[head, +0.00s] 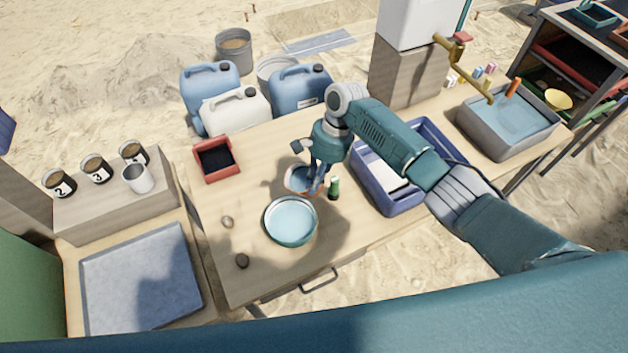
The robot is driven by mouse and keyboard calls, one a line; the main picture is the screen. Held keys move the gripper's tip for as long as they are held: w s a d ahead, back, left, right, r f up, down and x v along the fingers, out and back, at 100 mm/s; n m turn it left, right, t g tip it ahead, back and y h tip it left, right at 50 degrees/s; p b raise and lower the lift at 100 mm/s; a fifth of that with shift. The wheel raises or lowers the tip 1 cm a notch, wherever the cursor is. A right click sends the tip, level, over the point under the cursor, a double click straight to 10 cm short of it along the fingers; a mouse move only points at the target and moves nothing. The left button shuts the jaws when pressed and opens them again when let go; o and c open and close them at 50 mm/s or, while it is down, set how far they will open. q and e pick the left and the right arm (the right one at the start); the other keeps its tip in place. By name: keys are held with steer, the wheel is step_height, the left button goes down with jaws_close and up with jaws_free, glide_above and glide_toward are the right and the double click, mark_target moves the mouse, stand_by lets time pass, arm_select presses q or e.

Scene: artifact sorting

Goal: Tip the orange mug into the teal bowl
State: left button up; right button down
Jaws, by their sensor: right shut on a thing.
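The teal bowl (291,238) sits on the wooden table with its open top up and a pale blue inside. The orange mug (291,184) is just behind the bowl's far rim, partly hidden by my right gripper (316,185). My right gripper points down and is shut on the mug. I cannot tell whether the mug is tilted or what is in it. My left gripper is not in view.
A small green bottle (334,188) stands close to the right of the gripper. A red tray (217,174) is at the back left, and a blue crate (400,205) is at the right under my arm.

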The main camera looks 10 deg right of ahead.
steer(key=shift+a+f+t+h, duration=0.1)
steer(key=shift+f+t+h, duration=0.2)
steer(key=shift+f, duration=0.1)
steer(key=shift+s+a+f+t+h, duration=0.15)
steer(key=shift+f+t+h, duration=0.3)
steer(key=shift+f, duration=0.3)
steer(key=shift+s+a+f+t+h+b, duration=0.15)
steer(key=shift+f+t+h+b, duration=0.2)
steer(key=shift+f+t, duration=0.3)
steer(key=shift+s+f+t+h+b, duration=0.1)
steer(key=shift+f+t+h+b, duration=0.35)
steer(key=shift+f+b, duration=0.3)
steer(key=shift+s+a+f+t+h+b, duration=0.15)
steer(key=shift+f+t+h+b, duration=0.3)
steer(key=shift+b, duration=0.2)
steer(key=shift+s+a+f+t+h+b, duration=0.15)
steer(key=shift+f+t+h+b, duration=0.2)
steer(key=shift+b, duration=0.3)
stand_by(0.3)
